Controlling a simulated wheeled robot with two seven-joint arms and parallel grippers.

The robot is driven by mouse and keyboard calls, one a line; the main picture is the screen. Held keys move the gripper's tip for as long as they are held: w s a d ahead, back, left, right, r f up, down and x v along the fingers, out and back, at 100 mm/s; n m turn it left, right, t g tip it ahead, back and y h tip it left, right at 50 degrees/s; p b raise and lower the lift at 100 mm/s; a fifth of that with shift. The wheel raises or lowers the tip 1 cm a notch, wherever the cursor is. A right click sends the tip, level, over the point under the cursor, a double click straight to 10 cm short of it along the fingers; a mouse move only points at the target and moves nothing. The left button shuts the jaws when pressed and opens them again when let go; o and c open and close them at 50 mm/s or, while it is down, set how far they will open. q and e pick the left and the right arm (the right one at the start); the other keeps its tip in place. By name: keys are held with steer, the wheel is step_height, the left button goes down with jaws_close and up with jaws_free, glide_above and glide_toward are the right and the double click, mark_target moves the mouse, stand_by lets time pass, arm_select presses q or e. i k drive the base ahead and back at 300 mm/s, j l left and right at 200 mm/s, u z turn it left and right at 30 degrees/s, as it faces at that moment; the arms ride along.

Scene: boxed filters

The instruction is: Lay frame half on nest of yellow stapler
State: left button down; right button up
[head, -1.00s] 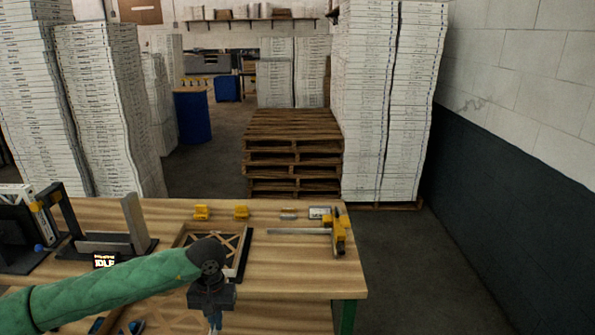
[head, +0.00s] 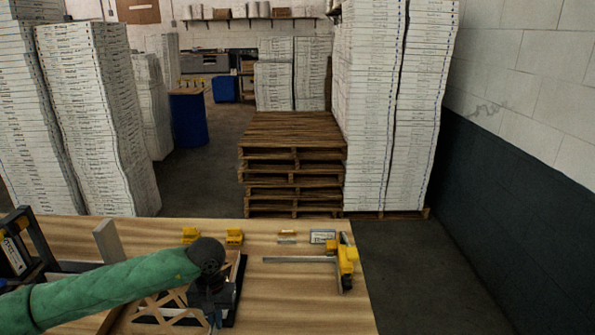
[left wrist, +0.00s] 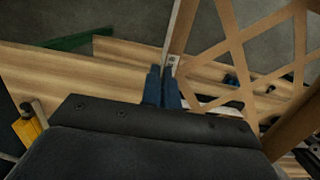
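A frame half (head: 160,310), a tan lattice with a thin rim, shows below my green left arm. Its lattice (left wrist: 262,50) fills the upper right of the left wrist view. My left gripper (head: 216,318) points down at its near right corner; in the left wrist view its blue fingers (left wrist: 163,88) are close together on the frame's rim. The dark edge of what looks like a nest (head: 237,290) shows right of the gripper, mostly hidden by arm and lattice. A yellow tool with a long grey bar (head: 347,262) lies at the right; I cannot tell if it is the stapler. My right gripper is out of view.
Two small yellow blocks (head: 234,236) and a small white-labelled box (head: 322,237) sit along the table's (head: 295,300) back. A black stand (head: 22,250) and a grey upright plate (head: 108,242) stand at the left. The table's right front is clear.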

mark_target(298, 291)
steer(key=i, duration=0.85)
steer(key=k, duration=1.5)
